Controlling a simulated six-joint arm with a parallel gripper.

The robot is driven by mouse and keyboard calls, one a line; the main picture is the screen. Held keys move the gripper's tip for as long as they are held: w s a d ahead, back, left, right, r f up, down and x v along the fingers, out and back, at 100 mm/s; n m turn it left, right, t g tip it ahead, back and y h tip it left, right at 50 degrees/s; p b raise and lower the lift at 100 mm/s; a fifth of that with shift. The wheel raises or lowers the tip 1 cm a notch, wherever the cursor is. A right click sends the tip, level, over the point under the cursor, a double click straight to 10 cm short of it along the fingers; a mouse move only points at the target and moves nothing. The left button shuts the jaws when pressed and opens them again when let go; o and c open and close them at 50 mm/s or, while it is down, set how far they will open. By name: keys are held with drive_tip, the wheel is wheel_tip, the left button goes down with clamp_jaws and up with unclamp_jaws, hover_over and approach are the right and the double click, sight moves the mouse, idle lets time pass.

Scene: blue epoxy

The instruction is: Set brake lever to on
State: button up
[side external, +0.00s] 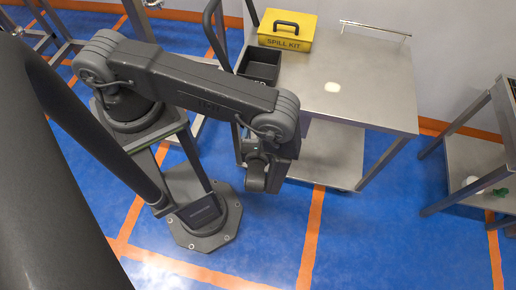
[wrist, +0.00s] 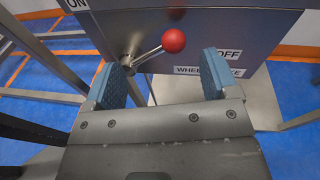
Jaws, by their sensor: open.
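The brake lever (wrist: 150,53) shows in the wrist view as a thin metal rod with a red ball knob (wrist: 174,41). It runs from a pivot at its left, up and to the right, so the knob lies on the side of the OFF label (wrist: 228,54). The ON label (wrist: 77,3) is at the upper left. My gripper (wrist: 160,70) is open, its two blue-padded fingers either side of the rod and knob in the picture. Nothing is held; I cannot tell whether it touches the lever. In the side external view my arm hides the lever.
A steel trolley (side external: 385,95) carries a yellow spill kit box (side external: 287,30) and a black bin (side external: 259,66). The wrist view shows its steel panel (wrist: 110,28) with a partly hidden wheel brake label (wrist: 200,71). Another steel stand (side external: 470,155) is at the right; blue floor (side external: 400,235) lies between.

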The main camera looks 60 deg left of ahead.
drive_tip(key=v, duration=0.7)
drive_tip(key=shift+s+d, duration=0.2)
drive_tip(key=shift+d, duration=0.1)
drive_tip(key=shift+c, duration=1.3)
drive_tip(key=shift+w+f+m, duration=0.15)
drive_tip(key=shift+f+m, duration=0.05)
drive_tip(key=shift+m, duration=0.7)
drive_tip(key=shift+c, duration=0.8)
drive_tip(key=m, duration=0.3)
drive_tip(key=shift+w+d+f+y, duration=0.2)
drive_tip(key=shift+d+f+y, duration=0.05)
drive_tip(key=shift+f+y, duration=0.1)
drive_tip(key=shift+c, duration=0.2)
drive_tip(key=w+a+m, duration=0.1)
drive_tip(key=w+a, duration=0.2)
drive_tip(key=w+a+m, duration=0.2)
drive_tip(key=a, duration=0.2)
drive_tip(key=w+a+m, duration=0.2)
drive_tip(key=w+a, duration=0.1)
drive_tip(key=shift+w+a+f+t+y, duration=0.25)
drive_tip(key=shift+w+a+f+t, duration=0.05)
drive_tip(key=shift+a+f+t, duration=0.1)
